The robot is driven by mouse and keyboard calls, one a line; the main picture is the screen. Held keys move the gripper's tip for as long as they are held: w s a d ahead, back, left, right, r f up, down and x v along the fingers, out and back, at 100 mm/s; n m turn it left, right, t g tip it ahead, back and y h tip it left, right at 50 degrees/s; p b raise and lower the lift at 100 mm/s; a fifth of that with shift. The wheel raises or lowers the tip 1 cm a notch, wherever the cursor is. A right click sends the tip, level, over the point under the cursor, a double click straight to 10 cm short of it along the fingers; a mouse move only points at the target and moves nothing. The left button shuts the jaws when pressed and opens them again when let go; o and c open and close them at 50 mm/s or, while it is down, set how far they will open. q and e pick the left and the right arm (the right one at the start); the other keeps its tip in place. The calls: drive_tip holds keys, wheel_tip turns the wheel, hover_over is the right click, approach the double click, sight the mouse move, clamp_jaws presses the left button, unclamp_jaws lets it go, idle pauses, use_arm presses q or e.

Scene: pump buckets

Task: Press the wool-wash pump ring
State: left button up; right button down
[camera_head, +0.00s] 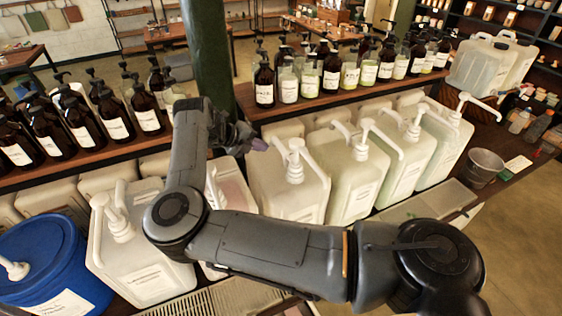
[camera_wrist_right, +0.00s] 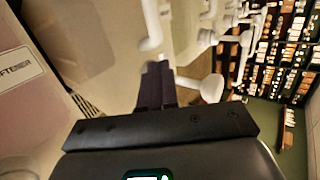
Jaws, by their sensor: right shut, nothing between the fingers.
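My right gripper (camera_head: 248,140) is at the end of the grey arm that crosses the middle of the head view. It is shut and empty, just left of and above the white pump (camera_head: 295,165) on a pale container (camera_head: 290,190). Its shut fingers also show in the right wrist view (camera_wrist_right: 155,82), close to white pump parts (camera_wrist_right: 150,28); contact cannot be told. Which pump is the wool-wash one cannot be read, as the labels are too small. No ring can be made out clearly. My left gripper is out of view.
More pump containers stand to the right (camera_head: 365,175), with a white one (camera_head: 140,255) and a blue drum (camera_head: 45,255) to the left. A pinkish container, its label ending in "FTENER" (camera_wrist_right: 20,68), is beside the gripper. Brown bottles (camera_head: 265,80) line the shelf behind. A green post (camera_head: 208,55) rises near the wrist.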

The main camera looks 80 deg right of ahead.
sight(291, 160)
drive_tip(key=w+a+r+y, duration=0.1)
drive_tip(key=w+a, duration=0.2)
drive_tip(key=a, duration=0.2)
drive_tip(key=shift+r+b, duration=0.15)
drive_tip(key=shift+b, duration=0.15)
drive_tip(key=p+x, duration=0.4)
drive_tip(key=x, duration=0.5)
drive_tip(key=shift+s+a, duration=0.1)
drive_tip(key=shift+s, duration=0.2)
drive_tip(key=shift+s+d+f+p, duration=0.25)
drive_tip(key=shift+s+d+p, duration=0.8)
drive_tip(key=shift+s, duration=0.1)
drive_tip(key=shift+s+d+f, duration=0.15)
drive_tip(key=shift+s+d, duration=0.15)
drive_tip(key=shift+s, duration=0.15)
